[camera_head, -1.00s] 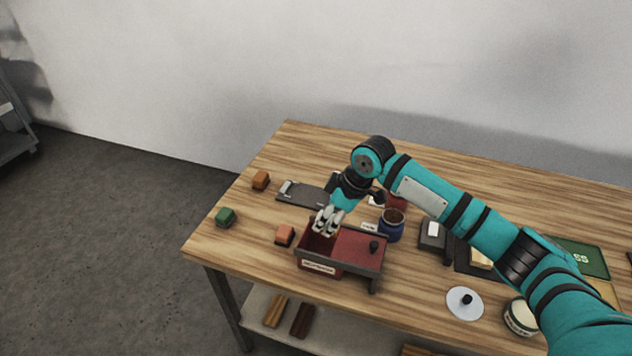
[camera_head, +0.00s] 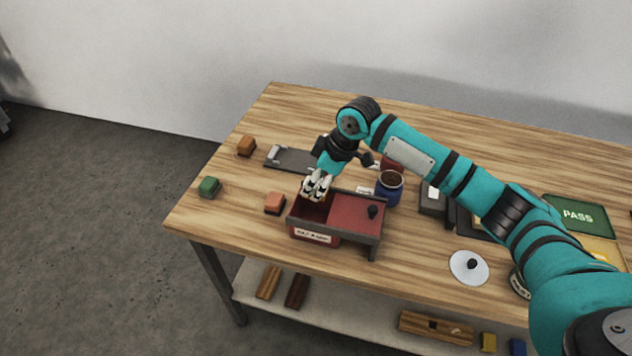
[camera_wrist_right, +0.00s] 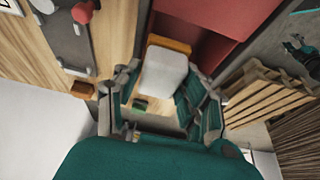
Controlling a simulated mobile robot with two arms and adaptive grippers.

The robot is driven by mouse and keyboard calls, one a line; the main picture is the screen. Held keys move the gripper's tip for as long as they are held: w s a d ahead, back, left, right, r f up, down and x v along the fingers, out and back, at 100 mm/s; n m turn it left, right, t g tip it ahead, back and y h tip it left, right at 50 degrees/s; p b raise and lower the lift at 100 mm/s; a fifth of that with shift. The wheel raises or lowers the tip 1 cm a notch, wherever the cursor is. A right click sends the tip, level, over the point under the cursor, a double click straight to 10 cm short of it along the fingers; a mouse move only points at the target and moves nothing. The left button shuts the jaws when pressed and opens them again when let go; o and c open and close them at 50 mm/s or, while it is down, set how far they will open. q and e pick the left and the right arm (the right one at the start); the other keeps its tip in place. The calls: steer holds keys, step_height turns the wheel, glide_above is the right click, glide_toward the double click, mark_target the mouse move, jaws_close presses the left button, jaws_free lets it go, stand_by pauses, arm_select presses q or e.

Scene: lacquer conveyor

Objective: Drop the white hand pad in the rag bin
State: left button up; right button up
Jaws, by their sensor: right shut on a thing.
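My right gripper (camera_head: 316,186) is shut on the white hand pad (camera_wrist_right: 165,75), which sits between the fingers in the wrist view. An orange-brown strip (camera_wrist_right: 172,43) borders the pad's far end; I cannot tell whether it is part of it. In the head view the fingers mostly hide the pad. The rag bin (camera_head: 334,238) is a dark red box with a label on its front. Its left part is open, and a red lid (camera_head: 352,212) with a black knob covers the right. The gripper is above the open part's back edge. My left gripper is out of view.
An orange block (camera_head: 275,203), a green block (camera_head: 209,187) and a brown block (camera_head: 246,145) lie left of the bin. A grey clipboard-like plate (camera_head: 290,158) lies behind it. A blue can (camera_head: 388,188) stands close at the back right. The table's front edge is near the bin.

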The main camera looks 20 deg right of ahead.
steer(key=o, duration=1.2)
steer(key=shift+r, duration=0.1)
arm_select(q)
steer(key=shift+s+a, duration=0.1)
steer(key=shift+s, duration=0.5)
arm_select(e)
steer(key=v, duration=1.2)
